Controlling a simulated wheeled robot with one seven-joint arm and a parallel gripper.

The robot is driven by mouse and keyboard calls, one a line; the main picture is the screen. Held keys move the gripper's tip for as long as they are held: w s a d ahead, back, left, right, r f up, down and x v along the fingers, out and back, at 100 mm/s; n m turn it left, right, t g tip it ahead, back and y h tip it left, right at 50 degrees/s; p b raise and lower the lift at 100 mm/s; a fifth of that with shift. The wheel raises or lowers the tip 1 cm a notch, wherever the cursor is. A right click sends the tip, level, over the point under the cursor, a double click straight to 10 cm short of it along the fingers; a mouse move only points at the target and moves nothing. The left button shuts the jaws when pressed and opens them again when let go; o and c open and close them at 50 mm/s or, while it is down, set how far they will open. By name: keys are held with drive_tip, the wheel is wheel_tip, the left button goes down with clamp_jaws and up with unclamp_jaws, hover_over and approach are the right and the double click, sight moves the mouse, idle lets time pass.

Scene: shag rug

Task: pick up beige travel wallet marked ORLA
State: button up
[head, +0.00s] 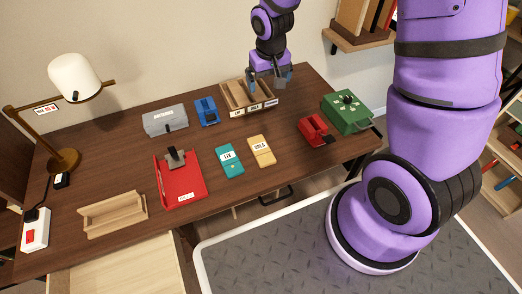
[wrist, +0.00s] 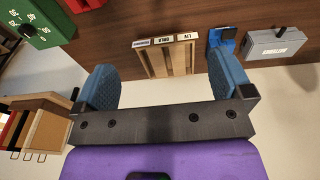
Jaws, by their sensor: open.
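The beige wallet (head: 261,151) lies flat on the dark wooden desk, right of the teal wallet (head: 229,160). Its small white label is too small to read surely. My gripper (head: 269,76) is up at the back of the desk, over the wooden slotted holder (head: 230,96), well behind the beige wallet. In the wrist view my gripper (wrist: 163,65) has its blue fingers wide apart with nothing held between them. The holder (wrist: 166,60) shows beyond the fingers, with name labels, one reading ORLA. The wallet does not show in the wrist view.
A red clipboard-like tray (head: 181,190) lies left of the wallets. A red device (head: 315,130) and green box (head: 346,112) stand right. A blue item (head: 206,111) and grey box (head: 165,120) stand behind. The desk around the beige wallet is mostly bare.

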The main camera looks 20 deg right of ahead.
drive_tip(key=g, duration=0.2)
hover_over(260, 146)
wheel_tip(260, 146, down, 17)
drive_tip(key=shift+f, duration=5.25)
drive_tip(key=c, duration=1.1)
